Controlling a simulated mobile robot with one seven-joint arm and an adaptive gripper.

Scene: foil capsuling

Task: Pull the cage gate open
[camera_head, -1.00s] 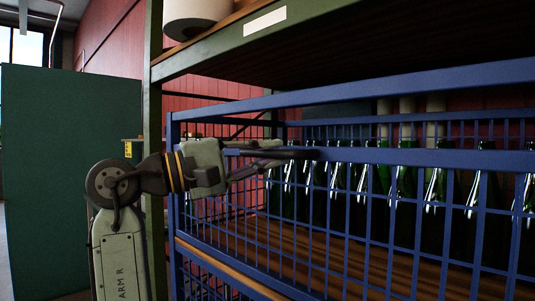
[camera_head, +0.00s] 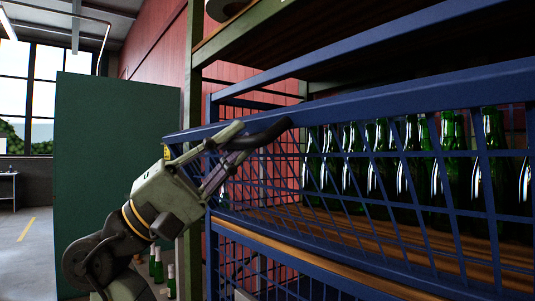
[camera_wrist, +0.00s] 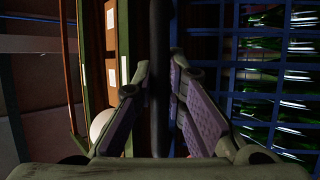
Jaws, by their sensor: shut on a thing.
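The blue mesh cage gate (camera_head: 400,102) stands across the front of the cage. Its top rail reaches left past the cage's blue corner post (camera_head: 212,235), so the gate stands away from the frame at that end. A dark bar-shaped handle (camera_head: 270,131) sits on the top rail. My gripper (camera_head: 232,136) is at the handle's left part, fingers shut on it. In the wrist view, the dark handle (camera_wrist: 158,85) runs between the two fingers of my gripper (camera_wrist: 159,80). The gate's right end is out of view.
Several green bottles (camera_head: 345,165) stand on the wooden cage shelf (camera_head: 330,232) behind the mesh. A green shelf frame (camera_head: 194,60) rises beside the cage. A dark green panel (camera_head: 110,150) stands at the left, with open floor (camera_head: 25,235) beyond it.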

